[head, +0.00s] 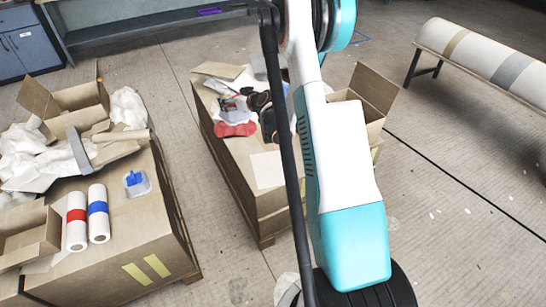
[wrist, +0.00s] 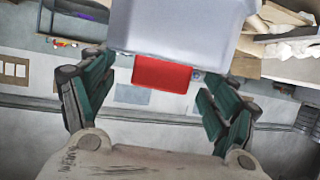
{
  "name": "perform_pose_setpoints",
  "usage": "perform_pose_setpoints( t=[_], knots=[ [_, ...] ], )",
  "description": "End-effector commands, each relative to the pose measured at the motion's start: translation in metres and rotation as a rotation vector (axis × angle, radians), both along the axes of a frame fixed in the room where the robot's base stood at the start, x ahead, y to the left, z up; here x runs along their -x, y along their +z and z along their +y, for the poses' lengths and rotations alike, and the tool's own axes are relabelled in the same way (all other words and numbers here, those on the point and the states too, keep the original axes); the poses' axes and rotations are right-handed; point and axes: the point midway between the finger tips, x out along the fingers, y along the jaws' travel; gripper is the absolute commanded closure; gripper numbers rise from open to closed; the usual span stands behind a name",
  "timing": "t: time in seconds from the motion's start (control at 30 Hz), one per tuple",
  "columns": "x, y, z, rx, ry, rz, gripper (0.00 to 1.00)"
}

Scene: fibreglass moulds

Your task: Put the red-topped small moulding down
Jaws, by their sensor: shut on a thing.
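The red-topped small moulding shows large at the top of the wrist view, as a pale grey body (wrist: 185,28) with a red part (wrist: 162,74) on its near side. My gripper (wrist: 157,68) has its dark green fingers on both sides of it and is shut on it. The upper part of the moulding is cut off by the frame edge. In the head view my white and teal arm stands in front, and I cannot make out the gripper or the held moulding clearly.
A cardboard-topped pallet (head: 240,165) behind my arm carries a red item (head: 235,129), grey and dark pieces and an open box. The left pallet (head: 130,225) holds boxes, white cloth, two rolls and a blue-topped small tub (head: 137,183). A bench with a large roll (head: 485,60) stands right.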

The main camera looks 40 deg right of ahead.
Motion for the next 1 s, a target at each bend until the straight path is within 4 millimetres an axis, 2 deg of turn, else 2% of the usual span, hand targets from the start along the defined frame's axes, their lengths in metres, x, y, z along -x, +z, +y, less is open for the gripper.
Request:
perform_pose_setpoints(
  t=[0.03,0.2,0.3,0.4,0.5,0.67,1.0],
  knots=[
    [-0.003,-0.016,-0.027,0.000,-0.030,0.000,0.66],
    [-0.002,-0.063,-0.100,0.000,-0.112,0.000,0.66],
    [0.001,-0.085,-0.131,-0.001,-0.147,0.000,0.66],
    [0.005,-0.101,-0.152,0.000,-0.172,0.000,0.66],
    [0.008,-0.110,-0.164,-0.001,-0.186,0.000,0.66],
    [0.009,-0.133,-0.168,0.000,-0.191,0.000,0.66],
    [0.009,-0.216,-0.168,0.000,-0.191,-0.001,0.66]
  ],
)
